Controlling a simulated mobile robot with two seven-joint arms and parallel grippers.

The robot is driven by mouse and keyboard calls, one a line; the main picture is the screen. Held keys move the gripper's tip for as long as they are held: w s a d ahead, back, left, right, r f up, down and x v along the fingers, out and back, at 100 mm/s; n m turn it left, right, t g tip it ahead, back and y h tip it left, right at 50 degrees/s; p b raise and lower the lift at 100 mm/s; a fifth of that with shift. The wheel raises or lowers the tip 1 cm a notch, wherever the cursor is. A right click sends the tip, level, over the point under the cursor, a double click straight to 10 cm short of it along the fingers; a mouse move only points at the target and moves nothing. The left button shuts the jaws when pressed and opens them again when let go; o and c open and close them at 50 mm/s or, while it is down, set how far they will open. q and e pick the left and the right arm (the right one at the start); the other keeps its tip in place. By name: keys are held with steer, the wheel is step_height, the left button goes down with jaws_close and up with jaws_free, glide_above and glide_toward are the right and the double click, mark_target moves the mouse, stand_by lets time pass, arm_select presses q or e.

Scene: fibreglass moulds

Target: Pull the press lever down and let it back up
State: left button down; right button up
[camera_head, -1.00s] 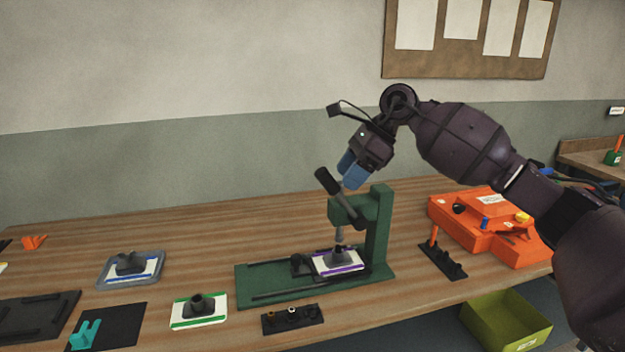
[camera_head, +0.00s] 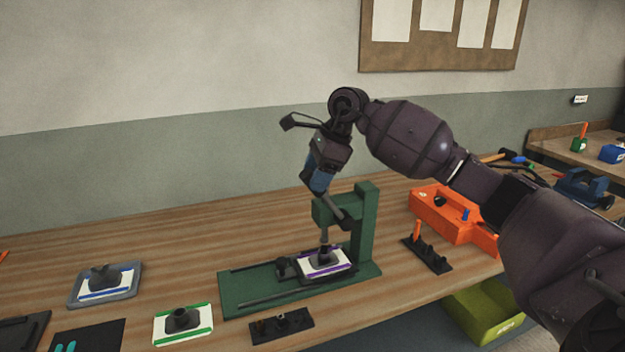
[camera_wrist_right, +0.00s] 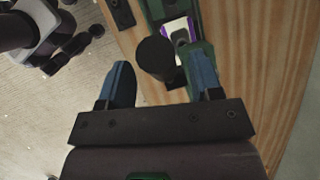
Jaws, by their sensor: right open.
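The green press (camera_head: 365,225) stands on the bench with its dark lever (camera_head: 334,207) slanting up to the left from the head. My right gripper (camera_head: 316,182) is at the lever's upper end and hides the knob in the head view. In the right wrist view the dark round knob (camera_wrist_right: 155,56) lies between the two blue fingertips of my open gripper (camera_wrist_right: 160,76), with gaps on both sides. A white plate with purple edges (camera_head: 328,268) and a dark mould piece lies under the press ram.
A black holder (camera_head: 282,326) lies before the press; another with an orange peg (camera_head: 428,252) stands to its right, beside an orange machine (camera_head: 458,212). Plates with green (camera_head: 205,327) and blue (camera_head: 82,294) stripes lie left. A green bin (camera_head: 487,308) is below the bench.

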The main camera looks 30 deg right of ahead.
arm_select(q)
steer(key=shift+w+r, duration=0.3)
steer(key=shift+w, duration=0.05)
arm_select(e)
steer(key=shift+x, duration=1.05)
steer(key=c, duration=0.8)
jaws_close()
arm_select(q)
steer(key=shift+s+f, duration=0.15)
steer(key=shift+s, duration=0.15)
steer(key=shift+a, duration=0.1)
